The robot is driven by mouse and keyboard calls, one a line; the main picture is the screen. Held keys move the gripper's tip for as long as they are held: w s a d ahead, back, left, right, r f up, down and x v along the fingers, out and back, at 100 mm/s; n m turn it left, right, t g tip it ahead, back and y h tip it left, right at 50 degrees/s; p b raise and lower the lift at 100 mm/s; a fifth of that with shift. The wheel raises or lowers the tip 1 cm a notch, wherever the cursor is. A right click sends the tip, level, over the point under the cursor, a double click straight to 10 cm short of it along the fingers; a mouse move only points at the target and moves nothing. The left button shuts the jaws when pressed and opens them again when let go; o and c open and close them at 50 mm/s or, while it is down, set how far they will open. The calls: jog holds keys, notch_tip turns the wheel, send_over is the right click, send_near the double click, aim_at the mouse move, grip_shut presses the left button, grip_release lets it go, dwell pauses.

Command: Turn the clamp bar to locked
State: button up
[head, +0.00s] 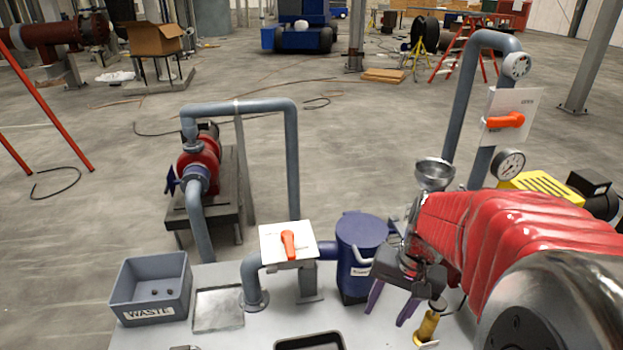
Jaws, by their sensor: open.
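A blue cylindrical filter housing (352,280) stands on the grey bench, left of my gripper, with a blue lid (362,224) on top. A pale curved bar (364,260) shows at its right side; I cannot tell whether this is the clamp bar or what position it is in. My gripper (388,312) points down just right of the housing, with its two purple fingers apart and nothing visible between them. My red-sleeved arm comes in from the right and hides what is behind it.
An orange valve handle (289,244) on a white plate stands left of the housing. A grey waste bin (150,288) and a metal tray (218,309) are further left. A yellow object (428,325) stands close right of my gripper. A metal funnel (434,173) is behind.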

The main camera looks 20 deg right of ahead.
jog(key=w+d+f+m+t+y, duration=0.1)
jog(key=d+f+m+t+y, duration=0.1)
jog(key=d+m, duration=0.4)
jog(key=w+d+f+m+t+y, duration=0.2)
jog(key=d+m+t, duration=0.3)
jog(key=d, duration=0.3)
jog(key=w+d+f+m+t+y, duration=0.2)
jog(key=d+f+m+t+y, duration=0.1)
jog(key=d+m, duration=0.4)
jog(key=shift+w+d+f+m+t+y, duration=0.2)
jog(key=shift+f+y, duration=0.1)
jog(key=shift+f, duration=0.1)
jog(key=shift+w+d+f+m+t+y, duration=0.1)
jog(key=shift+d+f+t+y, duration=0.1)
jog(key=shift+f+y, duration=0.15)
notch_tip(320, 180, up, 6)
jog(key=w+d+m+t, duration=0.2)
jog(key=shift+d+r+t+y, duration=0.25)
jog(key=shift+d+t+y, duration=0.1)
jog(key=shift+t, duration=0.05)
jog(key=shift+w+a, duration=0.1)
jog(key=shift+w, duration=0.1)
jog(key=x, duration=1.3)
jog(key=shift+w, duration=0.25)
